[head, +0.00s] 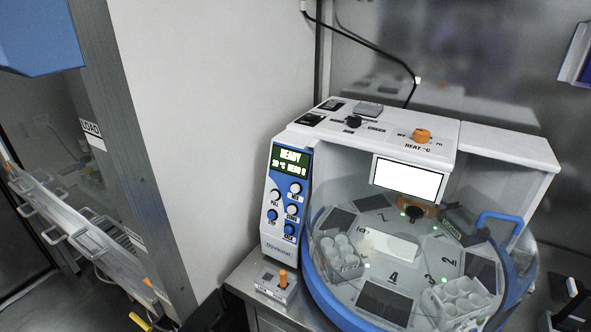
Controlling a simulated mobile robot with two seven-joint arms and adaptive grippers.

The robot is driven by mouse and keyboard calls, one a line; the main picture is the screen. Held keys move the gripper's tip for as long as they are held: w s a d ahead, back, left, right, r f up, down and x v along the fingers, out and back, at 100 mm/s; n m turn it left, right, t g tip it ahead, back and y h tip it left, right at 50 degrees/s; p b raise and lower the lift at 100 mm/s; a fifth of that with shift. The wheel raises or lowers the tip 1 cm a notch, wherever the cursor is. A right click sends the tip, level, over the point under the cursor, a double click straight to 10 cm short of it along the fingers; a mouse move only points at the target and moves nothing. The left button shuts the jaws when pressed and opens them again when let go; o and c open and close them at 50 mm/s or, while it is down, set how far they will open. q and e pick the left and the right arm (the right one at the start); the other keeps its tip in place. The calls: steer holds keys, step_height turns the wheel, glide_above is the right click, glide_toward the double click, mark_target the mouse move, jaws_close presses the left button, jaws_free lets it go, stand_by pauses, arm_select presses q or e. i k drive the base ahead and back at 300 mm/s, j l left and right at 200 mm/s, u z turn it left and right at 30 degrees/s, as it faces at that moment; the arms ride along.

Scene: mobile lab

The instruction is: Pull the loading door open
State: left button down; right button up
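A doorway with a grey metal frame stands on the left, and a "LOAD" label (91,133) is fixed to its post. A tilted, clear panel (85,240) with metal edging and bracket-like handles (62,225) leans across the lower part of this opening. It looks like the loading door, standing at a slant; I cannot tell how far open it is. Neither of my grippers can be made out in the head view, and nothing is seen touching the panel or its handles.
A white bench machine (380,135) with a lit "READY" display (291,158) stands on the right. Its round clear cover has a blue handle (500,220). A small box with an orange knob (283,278) sits beside it. Dark, unclear parts (570,300) show at lower right.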

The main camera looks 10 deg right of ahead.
mark_target(523, 278)
steer(key=z, duration=1.5)
